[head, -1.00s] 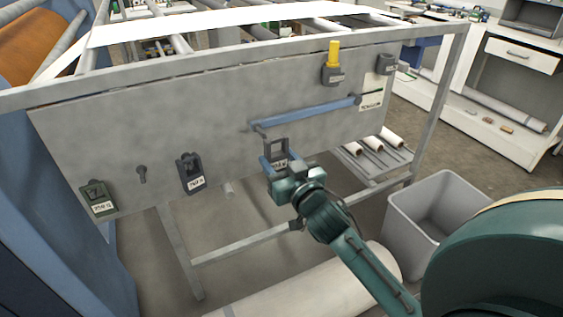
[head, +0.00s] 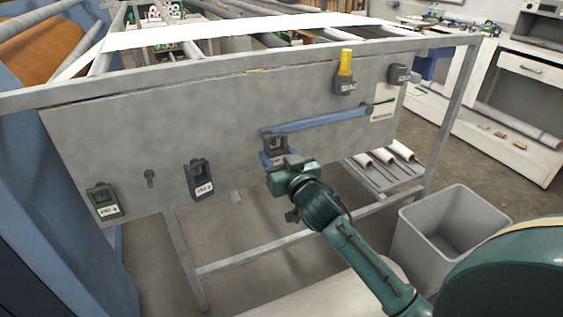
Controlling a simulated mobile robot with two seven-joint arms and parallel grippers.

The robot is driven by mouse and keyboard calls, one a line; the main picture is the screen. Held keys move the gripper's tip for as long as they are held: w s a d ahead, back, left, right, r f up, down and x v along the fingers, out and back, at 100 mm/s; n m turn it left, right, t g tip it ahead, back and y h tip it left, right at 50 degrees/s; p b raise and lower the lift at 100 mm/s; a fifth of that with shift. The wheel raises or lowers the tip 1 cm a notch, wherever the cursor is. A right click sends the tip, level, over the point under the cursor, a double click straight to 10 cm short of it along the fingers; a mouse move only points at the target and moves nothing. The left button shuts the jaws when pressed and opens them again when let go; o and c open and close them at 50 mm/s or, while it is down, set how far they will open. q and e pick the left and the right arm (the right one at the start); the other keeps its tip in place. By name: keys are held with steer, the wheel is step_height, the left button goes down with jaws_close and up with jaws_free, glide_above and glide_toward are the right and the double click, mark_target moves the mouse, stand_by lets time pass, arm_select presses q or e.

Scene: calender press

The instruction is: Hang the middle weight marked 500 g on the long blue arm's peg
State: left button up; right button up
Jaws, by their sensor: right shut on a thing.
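My right gripper (head: 281,167) is shut on a dark grey weight (head: 275,142) with an open, loop-like top. The gripper holds it from below, and its label is mostly hidden by the fingers. The long blue arm (head: 325,120) lies across the grey panel, slanting slightly down to the left from its pivot. The weight's top is at the blue arm's left end, overlapping it in the head view. The peg is hidden there, so I cannot tell whether the loop is around it or in front of it. My left gripper is not in view.
On the grey panel (head: 110,140) an empty peg (head: 150,177) sits between a green weight (head: 104,203) and a dark weight (head: 200,180). Another weight (head: 345,87) is at the short yellow arm (head: 345,62); one more (head: 398,75) is at right. A grey bin (head: 455,225) stands right.

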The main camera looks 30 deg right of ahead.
steer(key=shift+w+b, duration=0.3)
steer(key=shift+w, duration=0.5)
steer(key=shift+w+d+f, duration=0.1)
steer(key=shift+w+f, duration=0.3)
steer(key=shift+w, duration=0.25)
